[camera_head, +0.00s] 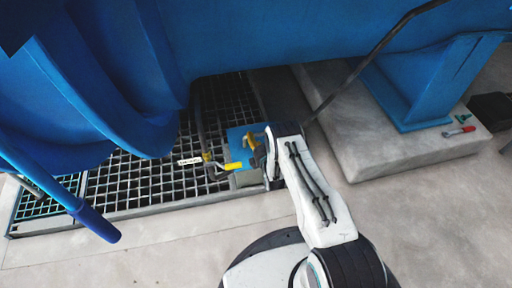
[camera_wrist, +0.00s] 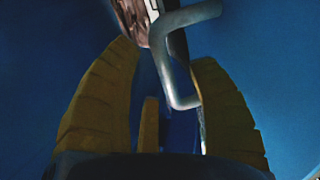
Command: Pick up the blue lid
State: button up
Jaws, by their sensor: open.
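The blue lid (camera_head: 235,136) is a small flat blue panel at the grating, partly hidden behind my gripper in the head view. Its blue surface (camera_wrist: 285,80) seems to fill both sides of the wrist view. A bent grey metal handle (camera_wrist: 172,70) reaches down between the yellow fingers in the wrist view. My gripper (camera_head: 252,146) is open, with its fingers (camera_wrist: 163,58) on either side of the handle. The right finger is close beside the handle; I cannot tell whether it touches.
A pipe with a yellow valve handle (camera_head: 233,166) and a white tag (camera_head: 189,161) are just left of my gripper. The large blue vessel (camera_head: 270,35) hangs overhead.

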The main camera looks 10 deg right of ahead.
jog(key=shift+w+f+b, duration=0.2)
jog(key=shift+w+b, duration=0.2)
jog(key=shift+w, duration=0.7)
grip_shut()
jog(key=shift+w+r, duration=0.1)
jog(key=shift+r, duration=0.1)
